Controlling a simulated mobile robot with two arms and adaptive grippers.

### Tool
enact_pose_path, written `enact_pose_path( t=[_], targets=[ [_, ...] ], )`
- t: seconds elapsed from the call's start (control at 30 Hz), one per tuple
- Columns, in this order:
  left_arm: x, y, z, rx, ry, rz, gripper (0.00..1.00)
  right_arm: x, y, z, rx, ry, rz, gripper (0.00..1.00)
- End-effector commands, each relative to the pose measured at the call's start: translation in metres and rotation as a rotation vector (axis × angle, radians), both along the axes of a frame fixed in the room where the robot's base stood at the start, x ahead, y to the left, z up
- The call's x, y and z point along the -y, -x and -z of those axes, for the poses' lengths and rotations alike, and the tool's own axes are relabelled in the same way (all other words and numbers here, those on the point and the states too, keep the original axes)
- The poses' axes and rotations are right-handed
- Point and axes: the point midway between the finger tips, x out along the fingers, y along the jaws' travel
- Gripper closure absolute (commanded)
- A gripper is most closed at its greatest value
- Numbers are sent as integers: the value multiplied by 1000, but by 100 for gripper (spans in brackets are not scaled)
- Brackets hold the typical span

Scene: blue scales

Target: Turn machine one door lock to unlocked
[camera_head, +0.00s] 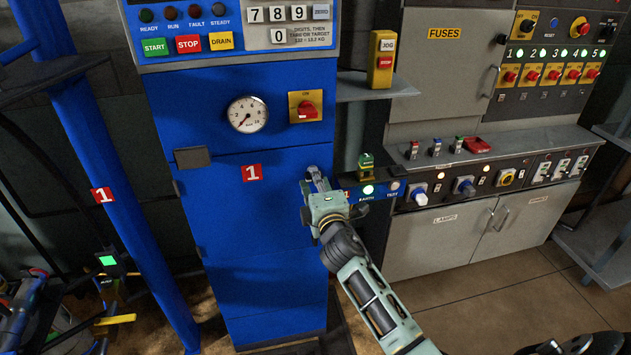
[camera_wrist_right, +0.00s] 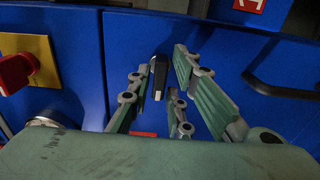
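Machine one is the blue cabinet (camera_head: 230,255) with a red "1" label (camera_head: 251,173). My right gripper (camera_head: 317,178) is at the right edge of its front, below the red knob switch (camera_head: 306,110), and hides what is behind it in the head view. In the right wrist view, a small dark upright lever (camera_wrist_right: 158,76), which looks like the door lock, stands on the blue panel. My right gripper (camera_wrist_right: 165,90) is open, with fingers on both sides of the lever and visible gaps. My left gripper is not in view.
A dark handle (camera_wrist_right: 282,88) is at the right in the wrist view. A control box with lit lamps (camera_head: 368,190) sits just right of my right gripper. Grey cabinets (camera_head: 440,240) stand further right. A blue post (camera_head: 105,150) stands on the left.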

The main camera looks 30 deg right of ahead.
Motion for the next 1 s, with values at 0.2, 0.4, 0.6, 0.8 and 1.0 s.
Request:
enact_pose_path(
  t=[0.2, 0.4, 0.6, 0.8, 1.0],
  targets=[
    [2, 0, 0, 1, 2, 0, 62, 0, 0, 0, 0, 0, 0, 100],
    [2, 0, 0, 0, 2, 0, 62, 0, 0, 0, -1, -1, 0, 100],
    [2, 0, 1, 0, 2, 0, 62, 0, 0, 1, 6, -26, 0, 100],
    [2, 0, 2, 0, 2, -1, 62, -1, 0, 1, 29, -117, 0, 100],
    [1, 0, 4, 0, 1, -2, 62, -1, 0, 0, 70, -274, 0, 100]
  ],
)
